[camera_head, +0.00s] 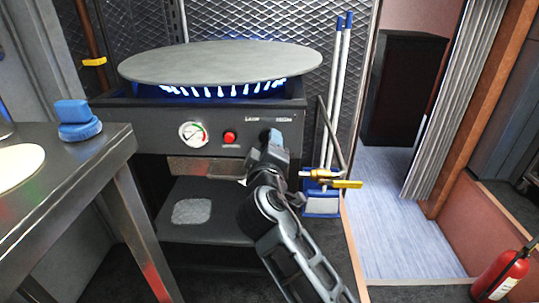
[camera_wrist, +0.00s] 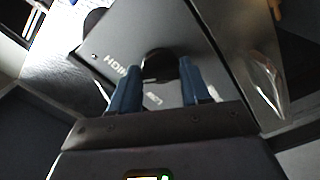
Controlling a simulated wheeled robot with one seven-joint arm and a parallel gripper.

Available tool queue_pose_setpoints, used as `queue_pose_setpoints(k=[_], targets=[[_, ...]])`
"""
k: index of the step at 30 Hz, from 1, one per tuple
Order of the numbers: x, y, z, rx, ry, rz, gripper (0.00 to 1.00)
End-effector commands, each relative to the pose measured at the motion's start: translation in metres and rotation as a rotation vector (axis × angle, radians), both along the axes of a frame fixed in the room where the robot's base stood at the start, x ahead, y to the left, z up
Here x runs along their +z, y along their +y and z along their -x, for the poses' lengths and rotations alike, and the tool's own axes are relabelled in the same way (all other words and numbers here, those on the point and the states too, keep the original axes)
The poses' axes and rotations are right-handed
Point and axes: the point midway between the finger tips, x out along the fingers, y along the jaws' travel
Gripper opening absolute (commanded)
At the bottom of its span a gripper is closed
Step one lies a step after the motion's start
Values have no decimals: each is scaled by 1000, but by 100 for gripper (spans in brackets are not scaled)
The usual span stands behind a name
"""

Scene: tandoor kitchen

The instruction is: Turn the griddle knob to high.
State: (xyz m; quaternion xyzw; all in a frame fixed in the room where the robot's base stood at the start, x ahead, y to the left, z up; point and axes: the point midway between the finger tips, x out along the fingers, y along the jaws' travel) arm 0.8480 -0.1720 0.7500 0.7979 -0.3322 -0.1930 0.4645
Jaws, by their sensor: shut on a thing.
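The griddle (camera_head: 220,64) is a round grey plate on a dark burner box, with blue flames showing under it. My gripper (camera_head: 268,138) is at the right part of the box's front panel (camera_head: 165,133). In the wrist view, a dark round knob (camera_wrist: 160,63) sits between the two blue fingers of my gripper (camera_wrist: 158,75), which are shut on it.
A pressure gauge (camera_head: 192,133) and a red button (camera_head: 229,137) are on the panel left of my gripper. A yellow valve handle (camera_head: 347,184) is close at the right. A steel table (camera_head: 75,165) with blue weights stands at the left.

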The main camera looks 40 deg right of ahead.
Motion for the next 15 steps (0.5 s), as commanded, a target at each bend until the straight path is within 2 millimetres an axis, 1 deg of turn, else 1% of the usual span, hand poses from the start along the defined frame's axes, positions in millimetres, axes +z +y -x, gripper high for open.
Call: queue_pose_setpoints(k=[1, 7, 15], targets=[[-4, 0, 0, 0, -14, -16, 16], [-3, 0, 0, 0, -57, -62, 16], [-3, 0, 0, -1, -75, -80, 16]])
